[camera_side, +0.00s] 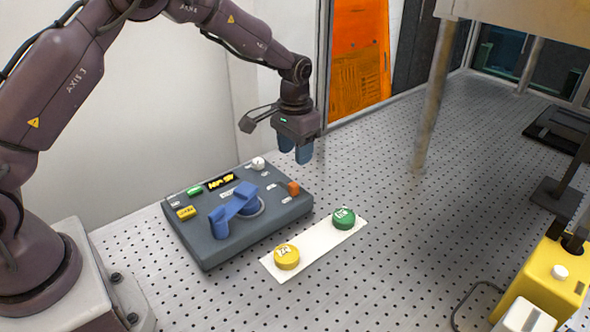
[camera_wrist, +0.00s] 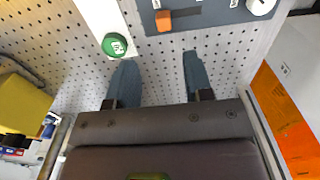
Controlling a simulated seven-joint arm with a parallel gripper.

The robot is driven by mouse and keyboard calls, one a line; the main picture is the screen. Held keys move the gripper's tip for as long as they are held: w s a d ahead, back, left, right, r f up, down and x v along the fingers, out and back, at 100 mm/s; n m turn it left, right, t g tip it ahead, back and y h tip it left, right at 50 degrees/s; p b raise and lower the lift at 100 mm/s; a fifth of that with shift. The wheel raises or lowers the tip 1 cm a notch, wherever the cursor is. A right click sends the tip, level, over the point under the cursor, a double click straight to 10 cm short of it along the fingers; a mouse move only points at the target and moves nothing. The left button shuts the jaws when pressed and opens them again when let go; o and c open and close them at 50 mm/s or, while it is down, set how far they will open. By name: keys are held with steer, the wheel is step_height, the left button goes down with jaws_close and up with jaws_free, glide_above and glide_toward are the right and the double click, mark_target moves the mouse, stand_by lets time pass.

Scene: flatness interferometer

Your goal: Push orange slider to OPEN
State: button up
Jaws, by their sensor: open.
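The orange slider (camera_side: 293,188) is a small block at the right end of the dark grey control box (camera_side: 215,255). In the wrist view the slider (camera_wrist: 164,19) sits near the box's edge, ahead of the fingers and between them sideways. Small labels lie near it, but I cannot read OPEN on them.
On the box are a blue handle (camera_side: 236,206), a white knob (camera_side: 258,163), and green and yellow buttons. A white strip (camera_side: 318,248) in front carries a yellow button (camera_side: 286,257) and a green button (camera_side: 344,219). The perforated table is clear to the right, up to a metal post (camera_side: 436,95).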

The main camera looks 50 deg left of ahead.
steer(key=shift+r, duration=1.55)
steer(key=s+r+t, duration=0.2)
steer(key=s+r, duration=0.3)
steer(key=s, duration=0.4)
steer(key=s+d+r+t, duration=0.1)
steer(key=s+r, duration=0.5)
steer(key=s, duration=0.4)
steer(key=s+d+r+t, duration=0.1)
steer(key=s+r+t, duration=0.1)
steer(key=s+r, duration=0.4)
steer(key=s, duration=0.4)
steer(key=shift+r+t, duration=0.15)
steer(key=shift+t, duration=0.15)
steer(key=shift+d, duration=0.1)
stand_by(0.9)
